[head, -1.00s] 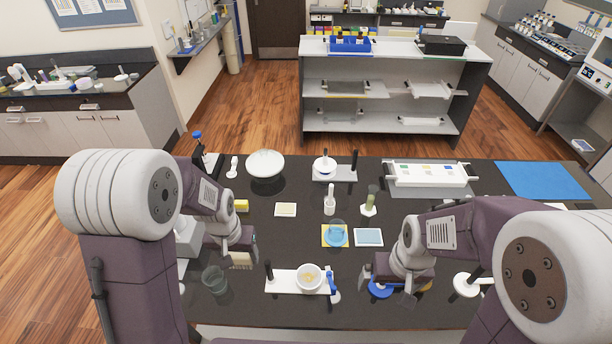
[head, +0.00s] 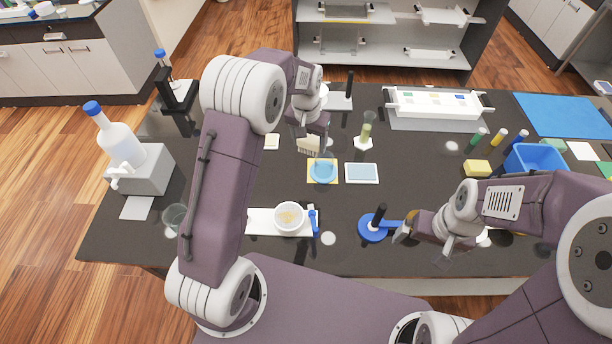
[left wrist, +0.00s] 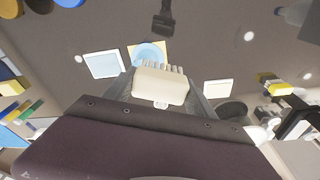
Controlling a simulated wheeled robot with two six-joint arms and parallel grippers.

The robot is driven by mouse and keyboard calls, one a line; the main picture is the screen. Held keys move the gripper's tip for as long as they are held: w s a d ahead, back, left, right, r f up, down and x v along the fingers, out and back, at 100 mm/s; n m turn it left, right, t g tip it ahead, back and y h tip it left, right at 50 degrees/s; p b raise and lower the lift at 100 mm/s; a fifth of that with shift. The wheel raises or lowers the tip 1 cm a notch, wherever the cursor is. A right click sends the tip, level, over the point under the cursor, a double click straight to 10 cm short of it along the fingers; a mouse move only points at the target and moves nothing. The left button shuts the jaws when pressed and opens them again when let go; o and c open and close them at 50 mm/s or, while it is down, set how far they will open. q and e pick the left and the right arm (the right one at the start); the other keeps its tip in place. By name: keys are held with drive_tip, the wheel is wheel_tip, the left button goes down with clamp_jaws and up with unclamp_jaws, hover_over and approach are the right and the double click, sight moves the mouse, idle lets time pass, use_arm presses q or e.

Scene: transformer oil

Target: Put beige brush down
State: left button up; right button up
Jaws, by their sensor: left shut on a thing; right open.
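The beige brush (head: 308,146) is in my left gripper (head: 314,134), bristles outward, over the far middle of the black table. It hangs just behind the light-blue round dish (head: 323,171) on a yellow square. In the left wrist view the brush (left wrist: 160,87) sits between the jaws, with the dish beyond its bristles. Whether the brush touches anything below cannot be told. My right gripper (head: 404,232) is open and low near the front edge, beside the handle of a blue disc tool (head: 372,228).
A pale-blue framed square (head: 361,173) lies right of the dish. A glass cylinder with green liquid (head: 365,135) stands behind it. A white bowl (head: 289,217) on a white board is in front. A small cream square (head: 271,142) lies left. Bare black table (head: 425,180) shows right of centre.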

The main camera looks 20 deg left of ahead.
use_arm(q)
wheel_tip(320, 180, down, 6)
drive_tip(key=d+b, duration=0.1)
drive_tip(key=b, duration=0.2)
use_arm(e)
wheel_tip(320, 180, down, 4)
drive_tip(key=f, duration=0.1)
use_arm(q)
drive_tip(key=p, duration=0.4)
hover_over(285, 169)
drive_tip(key=f, duration=0.7)
drive_tip(key=shift+s+a, duration=0.15)
drive_tip(key=shift+s, duration=0.1)
wheel_tip(285, 169, down, 3)
drive_tip(key=shift+s+f+p, duration=0.1)
drive_tip(key=shift+f+p, duration=0.05)
drive_tip(key=shift+p, duration=0.4)
drive_tip(key=shift+f, duration=0.45)
use_arm(e)
wheel_tip(285, 169, up, 5)
drive_tip(key=shift+s+r, duration=0.15)
drive_tip(key=shift+r, duration=0.05)
use_arm(q)
drive_tip(key=shift+f, duration=0.1)
use_arm(e)
drive_tip(key=shift+f, duration=0.1)
use_arm(q)
drive_tip(key=shift+f+b, duration=0.1)
drive_tip(key=shift+b, duration=0.2)
drive_tip(key=o, duration=1.2)
